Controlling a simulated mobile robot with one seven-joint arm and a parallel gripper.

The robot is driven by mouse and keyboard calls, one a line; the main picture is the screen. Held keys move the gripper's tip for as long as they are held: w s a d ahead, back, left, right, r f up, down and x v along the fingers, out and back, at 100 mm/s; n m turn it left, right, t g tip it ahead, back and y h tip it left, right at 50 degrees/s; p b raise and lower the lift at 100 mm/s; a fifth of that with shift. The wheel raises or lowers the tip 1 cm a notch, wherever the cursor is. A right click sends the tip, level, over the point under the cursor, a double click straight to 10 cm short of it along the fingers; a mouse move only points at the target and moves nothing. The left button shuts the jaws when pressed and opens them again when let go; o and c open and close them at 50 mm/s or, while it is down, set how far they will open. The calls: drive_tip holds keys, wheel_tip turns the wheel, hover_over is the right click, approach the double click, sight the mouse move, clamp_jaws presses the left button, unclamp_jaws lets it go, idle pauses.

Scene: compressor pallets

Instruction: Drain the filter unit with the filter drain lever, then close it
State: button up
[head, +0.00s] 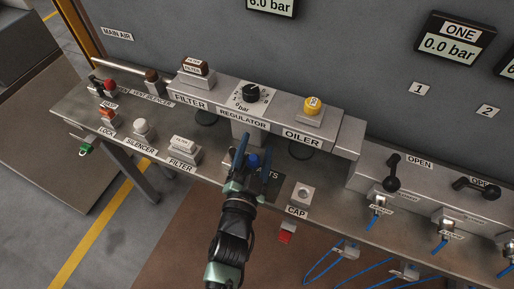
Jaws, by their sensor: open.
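The filter unit (188,100) is the grey block labelled FILTER at the left of the regulator and oiler row, with a brown-topped part labelled FILTER (195,67) on it. A dark round piece (206,119) shows beneath the unit. I cannot make out a drain lever on it, nor whether it is open or closed. My gripper (255,158) is open, over the bench in front of the regulator, right of and below the filter unit in the picture. A blue piece (253,161) shows between or behind its fingers; I cannot tell if they touch it.
A pale block labelled FILTER (183,149) and a silencer (142,128) stand on the bench's front left. The regulator knob (251,93), yellow-topped oiler (313,105) and CAP block (301,194) are nearby. Black OPEN levers (393,172) stand at the right.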

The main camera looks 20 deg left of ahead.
drive_tip(key=shift+r, duration=0.1)
drive_tip(key=s+d+b, duration=0.1)
drive_tip(key=s+d, duration=0.1)
drive_tip(key=s, duration=1)
drive_tip(key=shift+s, duration=0.4)
